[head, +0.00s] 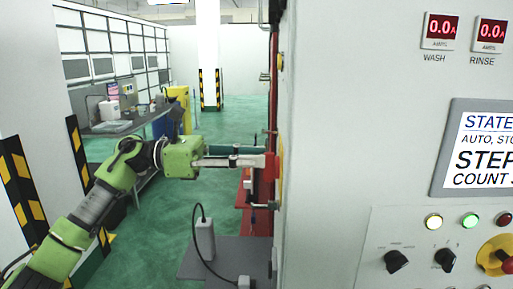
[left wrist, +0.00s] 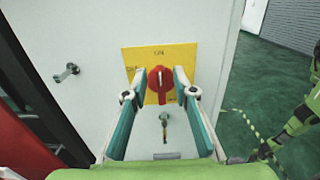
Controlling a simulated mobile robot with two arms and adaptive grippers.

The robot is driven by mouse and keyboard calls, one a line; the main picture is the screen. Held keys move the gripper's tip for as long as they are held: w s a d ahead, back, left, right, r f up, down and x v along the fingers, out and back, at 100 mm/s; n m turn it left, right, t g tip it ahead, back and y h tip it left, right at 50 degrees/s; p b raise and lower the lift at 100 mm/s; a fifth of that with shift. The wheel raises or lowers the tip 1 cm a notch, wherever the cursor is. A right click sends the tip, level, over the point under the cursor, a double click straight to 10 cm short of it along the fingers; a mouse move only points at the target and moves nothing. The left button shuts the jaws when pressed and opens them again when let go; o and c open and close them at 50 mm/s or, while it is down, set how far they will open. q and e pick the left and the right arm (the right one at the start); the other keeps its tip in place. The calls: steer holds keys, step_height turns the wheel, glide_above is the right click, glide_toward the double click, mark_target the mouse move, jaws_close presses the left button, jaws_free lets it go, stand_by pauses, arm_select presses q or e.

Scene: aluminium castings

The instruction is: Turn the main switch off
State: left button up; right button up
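The main switch is a red rotary knob (left wrist: 160,84) on a yellow plate (left wrist: 133,60) on the cabinet's side wall. In the left wrist view its grip bar stands about upright. My left gripper (left wrist: 160,72) is open, one finger on each side of the knob, with a small gap showing on both sides. In the head view the left gripper (head: 262,161) reaches right, level with the switch, its tips at the edge of the red knob (head: 270,170). Whether a finger touches it cannot be told.
The grey cabinet (head: 340,130) fills the right, with displays, lamps and black knobs (head: 396,261). A metal handle (left wrist: 66,73) is left of the plate, and a small lock-like fitting (left wrist: 164,120) is below it. A bench (head: 125,125) stands back left. Green floor (head: 150,235) is open beneath the arm.

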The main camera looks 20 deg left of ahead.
arm_select(q)
steer(key=shift+w+d, duration=0.15)
steer(key=shift+d, duration=0.4)
jaws_close()
